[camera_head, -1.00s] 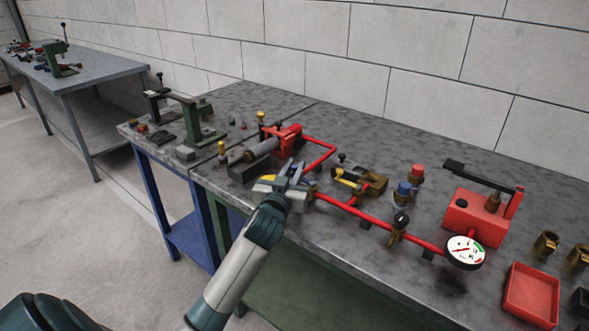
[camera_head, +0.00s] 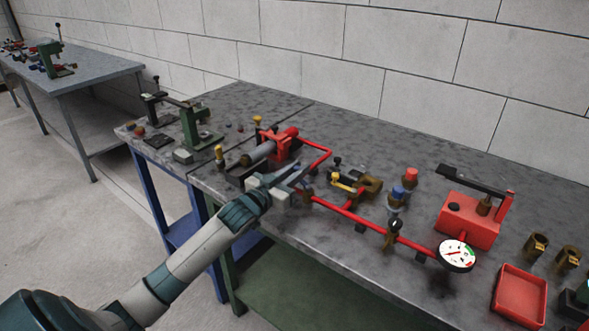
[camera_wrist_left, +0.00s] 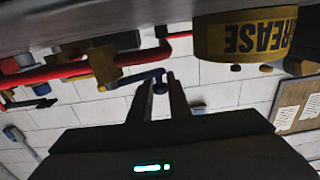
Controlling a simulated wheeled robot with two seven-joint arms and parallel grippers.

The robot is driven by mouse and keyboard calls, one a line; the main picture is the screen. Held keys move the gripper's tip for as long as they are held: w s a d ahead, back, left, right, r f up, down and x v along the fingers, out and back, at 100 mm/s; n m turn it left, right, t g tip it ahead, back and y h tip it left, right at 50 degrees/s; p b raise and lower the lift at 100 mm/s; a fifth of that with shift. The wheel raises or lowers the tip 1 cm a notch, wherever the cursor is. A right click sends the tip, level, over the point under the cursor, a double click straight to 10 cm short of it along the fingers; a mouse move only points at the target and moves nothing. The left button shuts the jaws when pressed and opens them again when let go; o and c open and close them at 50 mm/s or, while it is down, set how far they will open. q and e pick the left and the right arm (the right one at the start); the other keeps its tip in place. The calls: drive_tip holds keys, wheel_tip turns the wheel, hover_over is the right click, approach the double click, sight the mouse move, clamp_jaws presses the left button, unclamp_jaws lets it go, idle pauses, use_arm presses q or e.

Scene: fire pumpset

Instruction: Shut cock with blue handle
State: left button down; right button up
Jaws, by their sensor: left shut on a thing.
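The cock with the blue handle shows in the wrist view, which looks upside down: a brass body (camera_wrist_left: 104,64) on a red pipe (camera_wrist_left: 55,72). Its dark blue lever (camera_wrist_left: 138,80) reaches sideways to my left gripper (camera_wrist_left: 161,80). The fingers are close together, shut on the lever's outer end. In the head view my left gripper (camera_head: 299,172) is at the left end of the red pipe line (camera_head: 350,214), low over the bench, and hides the lever there. My right gripper is not in view.
A yellow tin marked GREASE (camera_wrist_left: 245,35) stands close beside my left fingers. A pressure gauge (camera_head: 457,256), a red pump (camera_head: 470,220) and a red tray (camera_head: 520,294) are to the right. A green vise (camera_head: 195,127) is behind left.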

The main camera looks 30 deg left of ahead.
use_arm(q)
drive_tip(key=shift+h, duration=0.3)
drive_tip(key=c, duration=1.7)
unclamp_jaws()
drive_tip(key=shift+o, duration=0.2)
drive_tip(key=shift+s, duration=0.1)
